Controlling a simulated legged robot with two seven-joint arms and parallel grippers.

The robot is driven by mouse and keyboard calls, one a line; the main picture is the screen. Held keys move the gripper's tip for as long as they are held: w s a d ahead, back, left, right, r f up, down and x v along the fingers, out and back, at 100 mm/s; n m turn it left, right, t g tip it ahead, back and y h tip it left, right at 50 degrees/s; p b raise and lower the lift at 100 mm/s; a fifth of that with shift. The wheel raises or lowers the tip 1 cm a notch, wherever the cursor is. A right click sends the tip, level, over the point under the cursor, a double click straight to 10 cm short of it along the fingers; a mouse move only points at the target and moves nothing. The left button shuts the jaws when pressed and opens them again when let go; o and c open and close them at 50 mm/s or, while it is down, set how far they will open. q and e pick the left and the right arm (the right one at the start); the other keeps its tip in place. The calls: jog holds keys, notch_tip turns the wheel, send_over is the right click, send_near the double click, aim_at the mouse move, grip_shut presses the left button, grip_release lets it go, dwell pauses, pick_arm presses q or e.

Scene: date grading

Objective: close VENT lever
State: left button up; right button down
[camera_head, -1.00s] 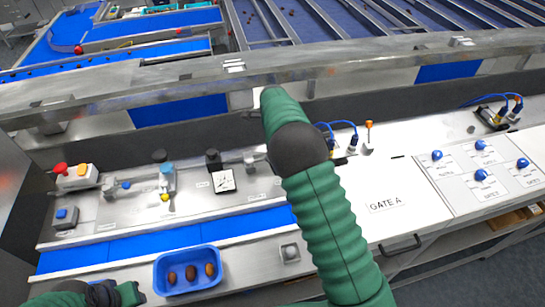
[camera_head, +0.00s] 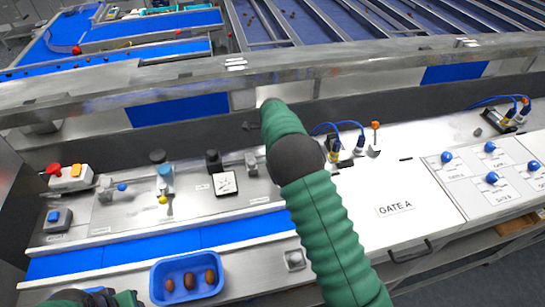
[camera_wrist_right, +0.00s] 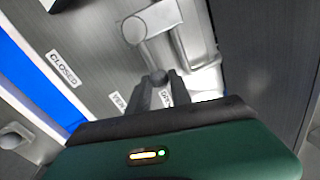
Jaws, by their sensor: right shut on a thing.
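In the right wrist view my right gripper (camera_wrist_right: 160,92) is shut on the dark knob of the VENT lever (camera_wrist_right: 159,77). The lever's pale metal mount (camera_wrist_right: 152,22) is just beyond the fingers. A CLOSED label (camera_wrist_right: 62,68) lies left of the gripper, near the blue strip; the VENT label (camera_wrist_right: 118,101) is partly hidden by the gripper. Another label behind the fingers is unreadable. In the head view my green right arm covers the right gripper and most of the lever area. My left gripper (camera_head: 122,299) is at the bottom left edge, mostly cut off; its jaws are unclear.
A blue tray (camera_head: 188,295) with brown dates stands at the front. A gauge (camera_head: 225,183), a red button box (camera_head: 70,177) and small valves stand on the left panel. A GATE A panel (camera_head: 400,190) is on the right. A steel rail (camera_head: 330,72) runs behind.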

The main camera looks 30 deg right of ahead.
jog(key=shift+w+a+r, duration=0.1)
jog(key=shift+a+r, duration=0.05)
jog(key=shift+a, duration=0.05)
pick_arm(q)
jog(key=shift+a, duration=0.1)
